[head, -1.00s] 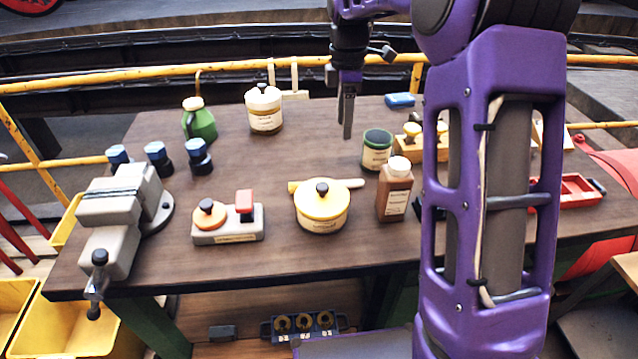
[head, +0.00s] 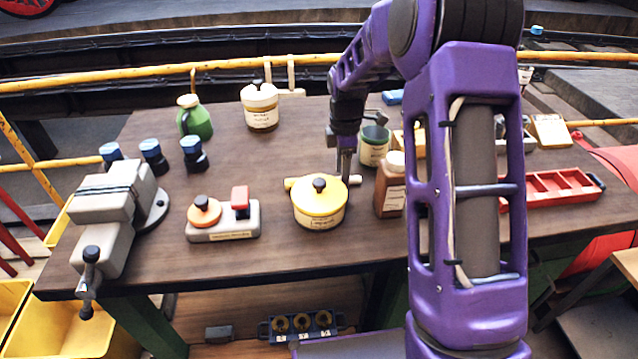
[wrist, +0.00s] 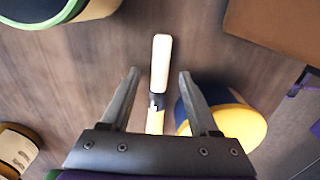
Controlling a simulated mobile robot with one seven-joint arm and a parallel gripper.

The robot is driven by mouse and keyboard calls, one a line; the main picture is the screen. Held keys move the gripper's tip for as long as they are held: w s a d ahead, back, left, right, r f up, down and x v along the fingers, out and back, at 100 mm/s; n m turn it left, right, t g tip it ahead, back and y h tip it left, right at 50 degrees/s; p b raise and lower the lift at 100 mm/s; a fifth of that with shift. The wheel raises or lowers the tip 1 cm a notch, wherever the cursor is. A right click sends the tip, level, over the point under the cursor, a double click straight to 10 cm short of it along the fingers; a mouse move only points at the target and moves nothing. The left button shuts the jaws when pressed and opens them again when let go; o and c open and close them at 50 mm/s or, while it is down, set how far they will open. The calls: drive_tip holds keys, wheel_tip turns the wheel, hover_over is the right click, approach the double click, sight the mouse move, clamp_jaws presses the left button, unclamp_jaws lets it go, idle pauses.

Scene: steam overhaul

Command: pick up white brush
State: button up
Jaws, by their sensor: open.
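The white brush lies on the brown table behind the yellow-lidded pot (head: 319,205). In the head view its white handle (head: 354,180) shows to the right of the pot and its pale yellow bristle end (head: 290,183) to the left; the pot hides its middle. In the wrist view the brush's white handle (wrist: 161,62) points away from me, with a dark band and pale bristles nearer. My gripper (wrist: 158,74) is open and empty, its fingers pointing down, one on each side of the brush. In the head view my gripper (head: 345,168) is just behind the pot, close to the handle.
The pot (wrist: 240,122) is close beside the right finger in the wrist view. A brown bottle (head: 389,188) and a green jar (head: 374,146) stand to the right and behind. A grey block with an orange disc (head: 204,211) is left. The table behind the brush, toward the white-lidded jar (head: 260,108), is clear.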

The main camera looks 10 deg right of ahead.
drive_tip(key=shift+f, duration=0.6)
clamp_jaws()
drive_tip(key=shift+r, duration=0.1)
